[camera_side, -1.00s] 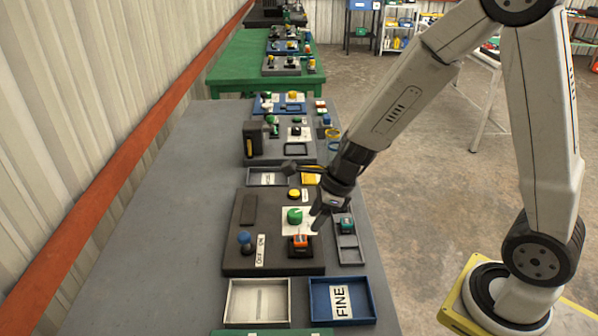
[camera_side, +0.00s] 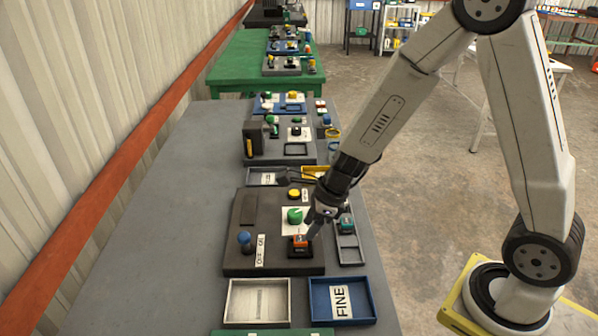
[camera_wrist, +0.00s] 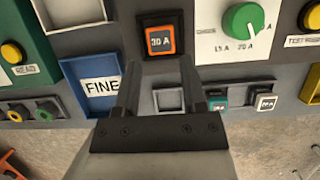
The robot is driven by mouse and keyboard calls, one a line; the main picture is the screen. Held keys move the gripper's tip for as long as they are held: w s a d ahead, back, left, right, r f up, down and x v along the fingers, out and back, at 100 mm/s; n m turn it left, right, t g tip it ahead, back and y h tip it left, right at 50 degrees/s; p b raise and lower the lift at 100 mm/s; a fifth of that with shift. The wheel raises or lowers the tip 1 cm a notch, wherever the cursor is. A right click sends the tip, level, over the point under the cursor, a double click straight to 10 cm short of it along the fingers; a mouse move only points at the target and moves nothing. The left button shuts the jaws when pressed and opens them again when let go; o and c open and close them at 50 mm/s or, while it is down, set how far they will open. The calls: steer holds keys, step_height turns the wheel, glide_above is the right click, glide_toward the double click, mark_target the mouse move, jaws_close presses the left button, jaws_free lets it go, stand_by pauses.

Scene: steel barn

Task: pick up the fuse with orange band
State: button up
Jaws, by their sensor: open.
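The fuse with the orange band (camera_wrist: 160,40) is marked "30 A" and sits in a dark holder on the dark panel. In the side view the fuse (camera_side: 300,241) is near the panel's front right corner. My gripper (camera_wrist: 159,64) is open and empty, its two fingertips pointing toward the fuse with one to each side of its line. In the side view my gripper (camera_side: 311,236) is tilted down close beside the fuse, partly over its right edge. I cannot tell whether a finger touches it.
A green knob (camera_side: 295,215) stands behind the fuse, and a blue knob (camera_side: 245,237) to the left. A grey tray (camera_side: 350,256) with a teal-banded fuse (camera_wrist: 217,98) is at the right. A blue "FINE" tray (camera_side: 374,298) and a pale tray (camera_side: 230,305) lie in front.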

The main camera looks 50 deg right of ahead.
mark_target(302, 239)
steer(key=shift+x, duration=2.5)
jaws_close()
